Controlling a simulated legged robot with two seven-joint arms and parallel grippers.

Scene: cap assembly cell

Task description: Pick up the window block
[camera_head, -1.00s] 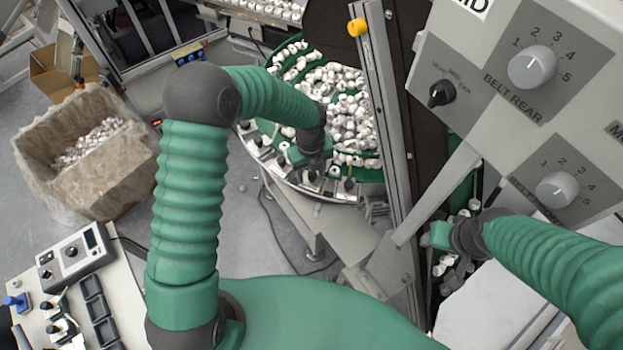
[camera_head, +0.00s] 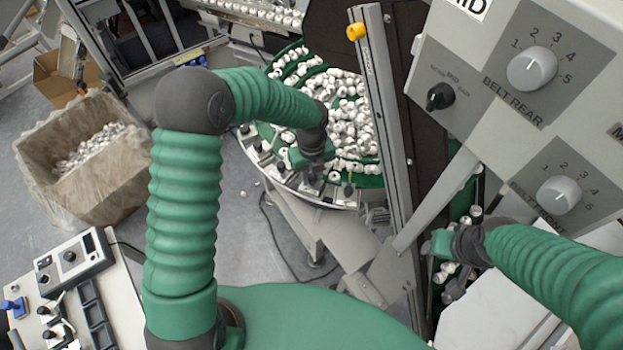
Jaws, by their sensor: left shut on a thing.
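My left gripper (camera_head: 312,176) is at the rim of the round green table, pointing down. It is shut on a small grey block, which I take to be the window block (camera_head: 312,187); the jaws and wrist hide most of it. Several similar grey blocks stand along the same rim, on both sides of the gripper. I cannot tell whether the held block is clear of the rim. My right gripper (camera_head: 437,243) is at the right, beside the machine, above a narrow channel with white caps (camera_head: 447,270). Its fingers are too hidden to tell their state.
The round table (camera_head: 290,188) carries many white caps (camera_head: 345,110). A metal post (camera_head: 385,130) stands just right of it. The control panel (camera_head: 540,100) fills the upper right. A lined box of caps (camera_head: 85,165) and a button console (camera_head: 75,285) are at the left.

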